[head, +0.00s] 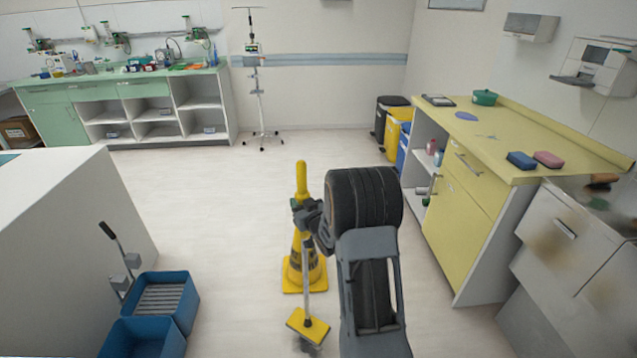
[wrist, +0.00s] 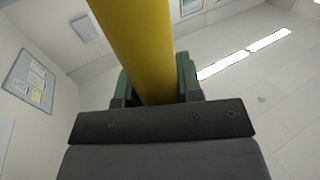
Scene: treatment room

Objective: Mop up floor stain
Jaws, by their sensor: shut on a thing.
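The mop has a yellow handle (head: 301,180), a grey shaft and a flat yellow head (head: 308,326). My gripper (head: 306,214) is shut on the mop's handle and holds the mop nearly upright. In the wrist view the yellow handle (wrist: 138,45) runs up between the fingers of my gripper (wrist: 158,88). The mop head is low over the floor; I cannot tell whether it touches. A small dark grey patch, perhaps the stain (head: 309,347), shows at the head's near edge, partly hidden by the head.
A yellow cone (head: 312,270) stands just behind the mop. A blue two-part bucket (head: 187,316) stands at the lower left, beside a white block (head: 60,230). A yellow-topped counter (head: 520,135) and bins (head: 392,138) line the right.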

